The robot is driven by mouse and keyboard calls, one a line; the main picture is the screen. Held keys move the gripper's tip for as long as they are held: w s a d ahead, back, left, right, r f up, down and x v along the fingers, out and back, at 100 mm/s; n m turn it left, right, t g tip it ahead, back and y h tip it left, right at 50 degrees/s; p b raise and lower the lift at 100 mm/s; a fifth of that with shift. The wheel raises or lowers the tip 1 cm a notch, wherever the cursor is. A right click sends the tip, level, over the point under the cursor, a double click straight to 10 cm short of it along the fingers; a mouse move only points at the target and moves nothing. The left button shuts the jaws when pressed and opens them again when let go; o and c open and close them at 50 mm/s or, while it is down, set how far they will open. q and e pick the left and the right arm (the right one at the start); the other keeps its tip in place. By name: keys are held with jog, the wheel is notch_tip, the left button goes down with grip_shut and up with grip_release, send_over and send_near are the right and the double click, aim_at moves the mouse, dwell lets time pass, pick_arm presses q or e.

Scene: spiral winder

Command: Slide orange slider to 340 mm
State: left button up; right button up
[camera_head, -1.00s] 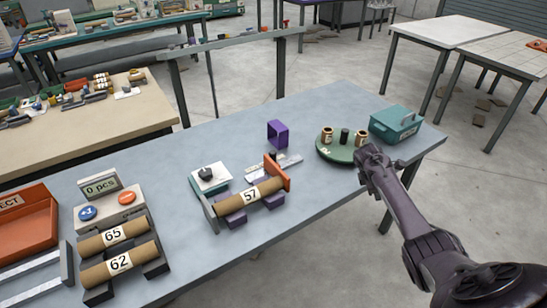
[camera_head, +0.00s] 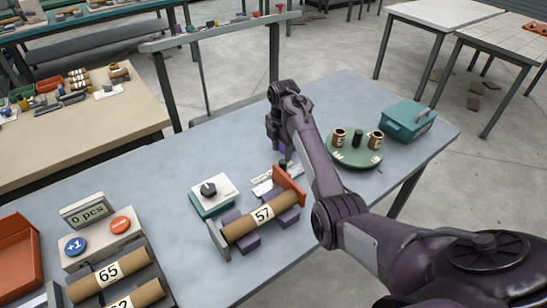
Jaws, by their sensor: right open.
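The orange slider (camera_head: 289,184) is an upright orange plate at the right end of the cardboard tube marked 57 (camera_head: 262,218). The tube lies on purple supports (camera_head: 248,240). A pale strip (camera_head: 262,187) lies behind the tube; no scale reading is legible. My right gripper (camera_head: 273,135) is over the table beyond the slider, apart from it and empty as far as I see. Its fingers are partly hidden by its own dark body. My left gripper is not in view.
A green turntable (camera_head: 345,157) with small brown cups and a teal box (camera_head: 407,121) stand to the right. A knob box (camera_head: 213,190) stands left of the strip. The back left of the table is clear.

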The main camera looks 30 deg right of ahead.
aim_at(283, 161)
jog(key=shift+a+f, duration=0.1)
jog(key=shift+f, duration=0.1)
jog(key=f, duration=0.1)
jog(key=s+f, duration=0.1)
jog(key=f, duration=0.1)
jog(key=shift+s+f+p, duration=0.1)
jog(key=shift+s+p, duration=0.1)
jog(key=shift+p, duration=0.2)
jog(key=shift+w+f, duration=0.2)
jog(key=shift+f, duration=1.05)
jog(key=shift+w+f, duration=0.1)
jog(key=shift+f, duration=0.35)
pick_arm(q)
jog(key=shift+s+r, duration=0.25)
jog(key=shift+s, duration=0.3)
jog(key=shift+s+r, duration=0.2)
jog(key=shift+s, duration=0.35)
pick_arm(e)
grip_shut()
